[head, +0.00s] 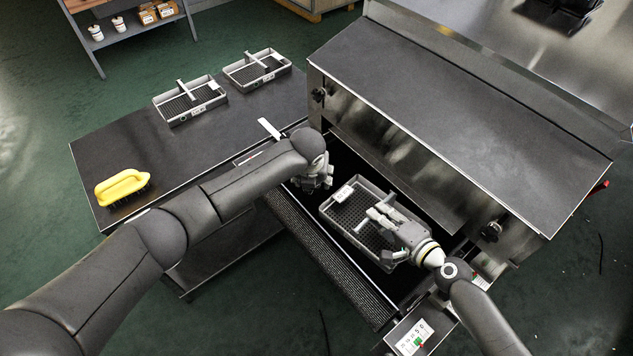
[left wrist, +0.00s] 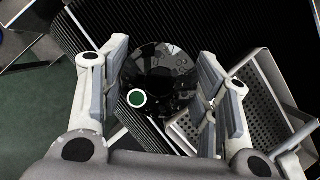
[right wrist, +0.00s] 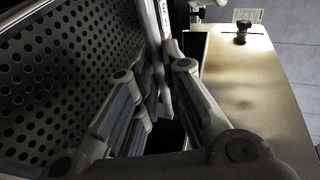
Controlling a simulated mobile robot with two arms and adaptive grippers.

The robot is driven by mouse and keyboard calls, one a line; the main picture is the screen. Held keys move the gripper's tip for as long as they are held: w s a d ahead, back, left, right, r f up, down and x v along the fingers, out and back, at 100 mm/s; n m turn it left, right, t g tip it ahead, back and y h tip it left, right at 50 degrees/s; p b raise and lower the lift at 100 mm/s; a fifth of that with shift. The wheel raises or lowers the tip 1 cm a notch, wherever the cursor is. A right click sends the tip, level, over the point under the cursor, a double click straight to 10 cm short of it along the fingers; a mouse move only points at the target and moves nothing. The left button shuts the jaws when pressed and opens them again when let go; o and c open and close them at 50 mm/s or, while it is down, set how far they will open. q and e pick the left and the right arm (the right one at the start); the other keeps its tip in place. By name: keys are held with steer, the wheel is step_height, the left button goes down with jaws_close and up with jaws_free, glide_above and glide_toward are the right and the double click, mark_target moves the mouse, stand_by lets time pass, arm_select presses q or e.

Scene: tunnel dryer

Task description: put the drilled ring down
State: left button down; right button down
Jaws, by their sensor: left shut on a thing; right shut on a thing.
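The drilled ring (left wrist: 158,72), dark, glossy and round, sits between the fingers of my left gripper (left wrist: 165,85) in the left wrist view. A green disc with a white rim (left wrist: 137,98) shows at its near side. In the head view my left gripper (head: 318,180) is over the dryer's ribbed belt, just left of a grey tray; the ring is mostly hidden there. My right gripper (head: 376,222) reaches over the grey tray (head: 328,212) and is shut on a part of it, seemingly a wall or bar; the perforated floor (right wrist: 60,85) shows alongside in the right wrist view.
The steel dryer hood (head: 455,110) stands right behind the tray. A dark side table (head: 150,150) at left holds two grey trays (head: 190,102) (head: 257,70) and a yellow-handled brush (head: 122,187). A control panel (head: 412,337) is at the front. The ribbed belt (head: 325,250) has bare room left of the tray.

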arm_select(q)
steer(key=shift+d+f, duration=0.1)
steer(key=shift+f, duration=1.8)
steer(key=shift+f, duration=0.15)
steer(key=c, duration=0.8)
jaws_free()
steer(key=shift+f, duration=0.15)
